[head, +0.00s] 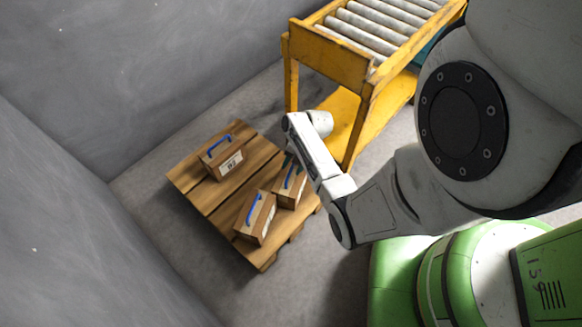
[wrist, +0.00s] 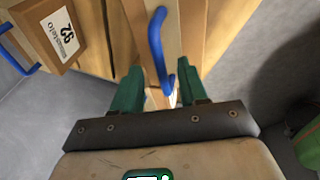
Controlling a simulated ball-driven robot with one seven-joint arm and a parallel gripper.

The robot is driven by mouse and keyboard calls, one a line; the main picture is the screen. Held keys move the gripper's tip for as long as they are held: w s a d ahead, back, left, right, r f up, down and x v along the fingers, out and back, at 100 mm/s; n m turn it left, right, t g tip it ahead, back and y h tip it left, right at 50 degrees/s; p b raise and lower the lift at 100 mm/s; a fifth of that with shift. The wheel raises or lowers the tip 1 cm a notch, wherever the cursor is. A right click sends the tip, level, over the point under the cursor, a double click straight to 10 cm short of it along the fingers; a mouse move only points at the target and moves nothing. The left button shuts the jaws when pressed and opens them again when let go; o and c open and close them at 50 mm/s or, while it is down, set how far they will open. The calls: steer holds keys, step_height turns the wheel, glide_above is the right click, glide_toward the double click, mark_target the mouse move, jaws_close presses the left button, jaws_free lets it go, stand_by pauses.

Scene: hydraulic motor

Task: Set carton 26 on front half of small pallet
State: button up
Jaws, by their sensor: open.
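A small wooden pallet (head: 191,176) holds three brown cartons with blue handles. One carton (head: 288,187) stands near its right edge, right under my gripper (head: 289,160). In the wrist view, my green fingers (wrist: 157,82) are open on either side of this carton's blue handle (wrist: 156,45); I cannot tell if they touch it, and its label is mostly hidden. A second carton (head: 255,217) stands at the near edge. A third carton (head: 221,157) stands at the far left. A carton at the wrist view's upper left bears a label (wrist: 64,33) reading like 92, or 26 upside down.
A yellow roller conveyor (head: 330,66) stands behind and right of the pallet, close to my arm. Grey walls (head: 130,70) bound the left and back. Bare boards show between the far carton and the two nearer ones.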

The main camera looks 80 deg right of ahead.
steer(key=p+v, duration=0.3)
steer(key=v, duration=0.7)
steer(key=w+a+r+m+g, duration=0.1)
steer(key=w+a+r+m, duration=0.2)
steer(key=a, duration=0.5)
steer(key=w+a+r+m+g, duration=0.1)
steer(key=w+a+m, duration=0.2)
steer(key=a+m, duration=0.35)
steer(key=s+a+r+m+h, duration=0.2)
steer(key=a+r+m, duration=0.5)
steer(key=a, duration=0.5)
steer(key=shift+s+a+r+g, duration=0.35)
steer(key=shift+s+r, duration=0.1)
steer(key=shift+r, duration=0.2)
step_height(320, 180, up, 22)
steer(key=p, duration=2.2)
